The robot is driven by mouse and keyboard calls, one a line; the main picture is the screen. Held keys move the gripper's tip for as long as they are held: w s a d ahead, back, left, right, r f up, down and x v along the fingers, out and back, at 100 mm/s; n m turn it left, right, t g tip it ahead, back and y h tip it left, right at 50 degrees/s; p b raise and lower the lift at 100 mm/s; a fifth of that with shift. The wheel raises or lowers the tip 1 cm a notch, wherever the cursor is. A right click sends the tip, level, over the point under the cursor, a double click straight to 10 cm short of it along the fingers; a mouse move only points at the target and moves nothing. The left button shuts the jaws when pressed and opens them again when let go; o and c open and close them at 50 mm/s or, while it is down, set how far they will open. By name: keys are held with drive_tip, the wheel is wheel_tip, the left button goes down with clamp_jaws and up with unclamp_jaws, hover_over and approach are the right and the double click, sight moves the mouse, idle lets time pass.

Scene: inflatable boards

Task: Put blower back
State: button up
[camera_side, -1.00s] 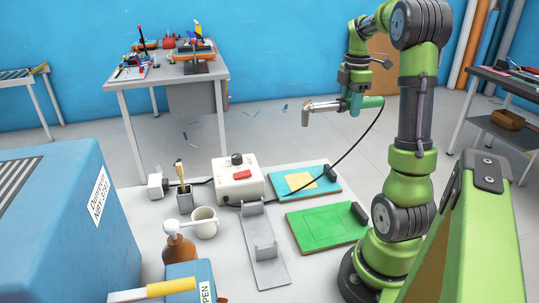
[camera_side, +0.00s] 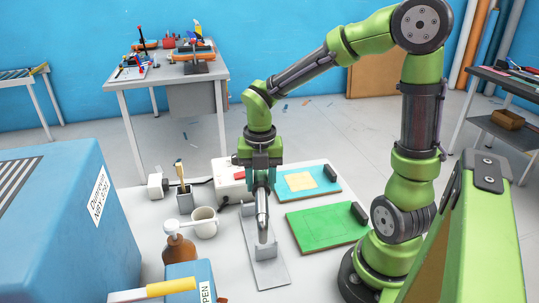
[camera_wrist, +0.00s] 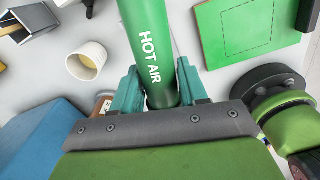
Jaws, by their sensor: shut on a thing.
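The blower is a hot-air tool with a green body marked HOT AIR (camera_wrist: 150,50) and a metal nozzle (camera_side: 262,208). My gripper (camera_wrist: 157,92) is shut on the green body, its teal fingers on both sides. In the side view my gripper (camera_side: 261,168) hangs over the table with the nozzle toward the camera. The grey holder (camera_side: 268,274), a flat base with upright supports, lies under and around the nozzle in that view. I cannot tell whether the nozzle touches the supports. Most of the blower body is hidden behind my gripper in the side view.
A white control box (camera_side: 228,178) is partly hidden behind my gripper. A cream mug (camera_side: 204,222), a brown bottle (camera_side: 179,250) and a brush pot (camera_side: 185,202) stand left of the holder. A green board (camera_side: 322,228) and a blue board (camera_side: 300,181) lie to its right.

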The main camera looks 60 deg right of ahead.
sight(258, 192)
drive_tip(key=a+n, duration=0.1)
drive_tip(key=a+f+n, duration=0.1)
drive_tip(key=shift+s+a+f, duration=0.25)
drive_tip(key=shift+s+a, duration=0.05)
drive_tip(key=shift+s, duration=0.1)
drive_tip(key=shift+w+d+f, duration=0.1)
drive_tip(key=shift+w+f, duration=0.1)
drive_tip(key=shift+f, duration=3.2)
drive_tip(key=shift+f, duration=0.6)
drive_tip(key=o, duration=1.6)
drive_tip(key=shift+r, duration=3)
